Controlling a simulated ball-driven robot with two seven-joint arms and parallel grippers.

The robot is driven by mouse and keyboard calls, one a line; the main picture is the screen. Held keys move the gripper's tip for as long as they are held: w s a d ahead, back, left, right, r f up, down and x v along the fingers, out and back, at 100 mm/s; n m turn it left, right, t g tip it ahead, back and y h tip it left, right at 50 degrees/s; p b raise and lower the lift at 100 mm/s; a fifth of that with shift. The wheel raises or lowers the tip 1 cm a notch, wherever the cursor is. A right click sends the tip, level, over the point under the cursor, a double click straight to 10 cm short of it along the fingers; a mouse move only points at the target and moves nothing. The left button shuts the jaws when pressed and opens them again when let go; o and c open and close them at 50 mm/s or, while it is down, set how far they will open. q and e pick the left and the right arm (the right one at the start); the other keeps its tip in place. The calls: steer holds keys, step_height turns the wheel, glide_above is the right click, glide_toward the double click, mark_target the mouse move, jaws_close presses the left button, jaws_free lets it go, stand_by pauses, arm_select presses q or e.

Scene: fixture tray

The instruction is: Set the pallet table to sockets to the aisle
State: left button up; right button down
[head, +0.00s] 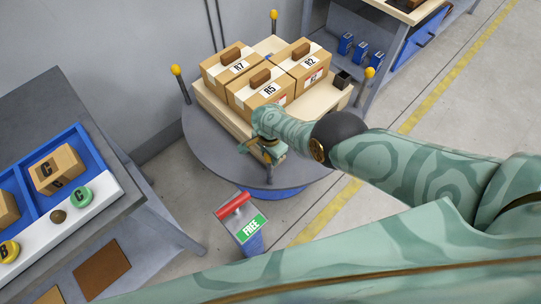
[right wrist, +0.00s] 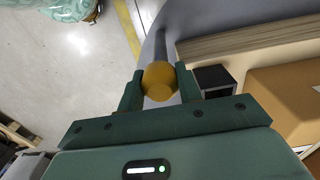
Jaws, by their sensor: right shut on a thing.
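The pallet table is a round grey turntable (head: 205,140) with upright posts near its rim, topped by yellow knobs (head: 176,71). A pale wooden pallet (head: 225,115) on it carries several cardboard boxes (head: 265,88), with labels including R7, R5 and R2. A black open socket (head: 342,80) sits at the pallet's right corner; a black socket (right wrist: 213,80) also shows beside my gripper in the right wrist view. My right gripper (head: 267,152) is shut on the near post's yellow knob (right wrist: 159,82), which it hides in the head view. My left gripper is out of view.
A stand with a red handle and a green FREE sign (head: 250,229) is in front of the table. A grey bench with a blue tray (head: 88,150) is at left. A wall stands behind. Yellow-lined aisle floor (head: 440,88) is clear at right.

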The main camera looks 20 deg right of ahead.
steer(key=shift+w+a+r, duration=0.1)
steer(key=shift+w+a, duration=0.05)
steer(key=shift+a, duration=0.2)
steer(key=c, duration=1)
jaws_free()
steer(key=shift+a, duration=0.1)
steer(key=shift+o, duration=0.2)
steer(key=shift+w, duration=0.1)
steer(key=shift+r, duration=0.1)
step_height(320, 180, up, 16)
steer(key=p, duration=1.3)
